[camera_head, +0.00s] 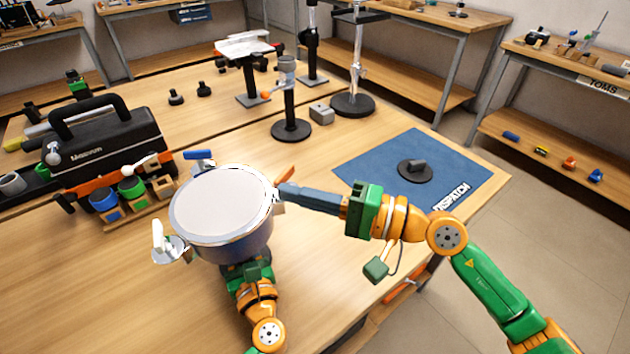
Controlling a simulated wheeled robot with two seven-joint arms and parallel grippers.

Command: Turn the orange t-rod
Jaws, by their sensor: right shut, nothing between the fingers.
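A round drum (240,241) with a pale flat top (220,198) stands on the near part of the table. An orange rod end (285,175), which looks like the orange t-rod, sticks out at its right rear. The rest of that rod is hidden. A blue handle (200,156) is at the rear, and a white one (158,236) sits on a metal bracket at the left. My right gripper (279,192) is shut and empty, with its tips at the drum's right rim, just below the orange end. My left gripper (243,268) is under the drum's near side; its fingers are mostly hidden.
A black toolbox (108,148) and an orange rack (95,188) with small cups stand at the left. A blue mat (370,160) bearing a dark round piece (415,172) lies at the right. Several stands, including one with a round base (291,131), are at the back. The front left table is clear.

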